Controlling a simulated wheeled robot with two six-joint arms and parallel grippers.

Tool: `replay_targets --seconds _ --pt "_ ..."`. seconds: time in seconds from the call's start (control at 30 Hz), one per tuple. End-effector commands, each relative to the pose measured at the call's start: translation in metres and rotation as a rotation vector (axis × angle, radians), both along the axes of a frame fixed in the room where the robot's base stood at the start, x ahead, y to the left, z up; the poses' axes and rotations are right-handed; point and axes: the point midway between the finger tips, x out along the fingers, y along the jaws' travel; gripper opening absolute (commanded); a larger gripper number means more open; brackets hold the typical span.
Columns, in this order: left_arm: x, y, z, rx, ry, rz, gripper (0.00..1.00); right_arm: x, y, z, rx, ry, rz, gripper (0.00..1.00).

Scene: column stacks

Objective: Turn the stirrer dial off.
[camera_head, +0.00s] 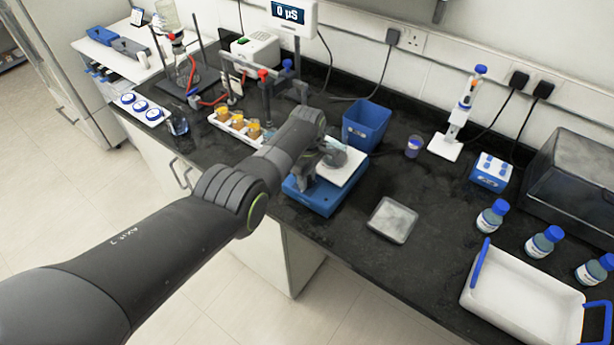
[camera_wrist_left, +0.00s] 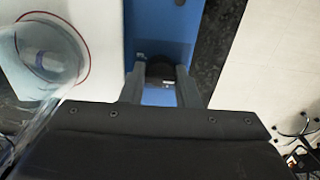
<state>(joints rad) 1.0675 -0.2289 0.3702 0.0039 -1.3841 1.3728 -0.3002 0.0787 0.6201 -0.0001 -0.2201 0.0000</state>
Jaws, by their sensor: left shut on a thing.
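The blue stirrer (camera_head: 318,202) with a white top plate (camera_head: 345,172) stands on the dark bench, partly hidden behind my left arm. In the left wrist view its blue body (camera_wrist_left: 162,30) runs up the picture. The dark dial (camera_wrist_left: 160,72) is on the front of the blue body. My left gripper (camera_wrist_left: 161,88) is shut on the dial, one finger on each side. The dial's mark and setting cannot be made out. A clear beaker (camera_wrist_left: 48,62) stands on the white plate, close to the left of the gripper. My right gripper is not in view.
A blue bin (camera_head: 366,124) stands behind the stirrer. A rack of orange-filled containers (camera_head: 238,122) is left of it. A grey square pad (camera_head: 392,220) lies to the right. A white tray with blue handles (camera_head: 520,290) and several bottles are farther right.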

Motion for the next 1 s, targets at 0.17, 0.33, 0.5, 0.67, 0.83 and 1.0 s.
replay_targets --seconds 0.17,0.33,0.5,0.67,0.83,1.0 --pt "0.002 0.0 0.002 -0.001 -0.005 0.0 0.36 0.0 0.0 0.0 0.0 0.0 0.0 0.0" --pt "0.001 0.0 0.001 -0.001 -0.003 0.0 0.38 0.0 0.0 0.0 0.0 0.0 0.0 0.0" --pt "0.001 0.0 0.003 -0.001 -0.002 0.0 0.38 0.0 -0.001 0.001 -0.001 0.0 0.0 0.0" --pt "0.001 -0.001 0.016 -0.002 -0.002 -0.001 0.38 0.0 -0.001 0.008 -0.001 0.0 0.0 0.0" --pt "0.001 -0.001 0.039 -0.004 -0.004 0.0 0.38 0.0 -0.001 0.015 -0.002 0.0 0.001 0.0" --pt "0.001 -0.001 0.066 -0.003 -0.005 0.0 0.38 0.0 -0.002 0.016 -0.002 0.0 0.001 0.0"
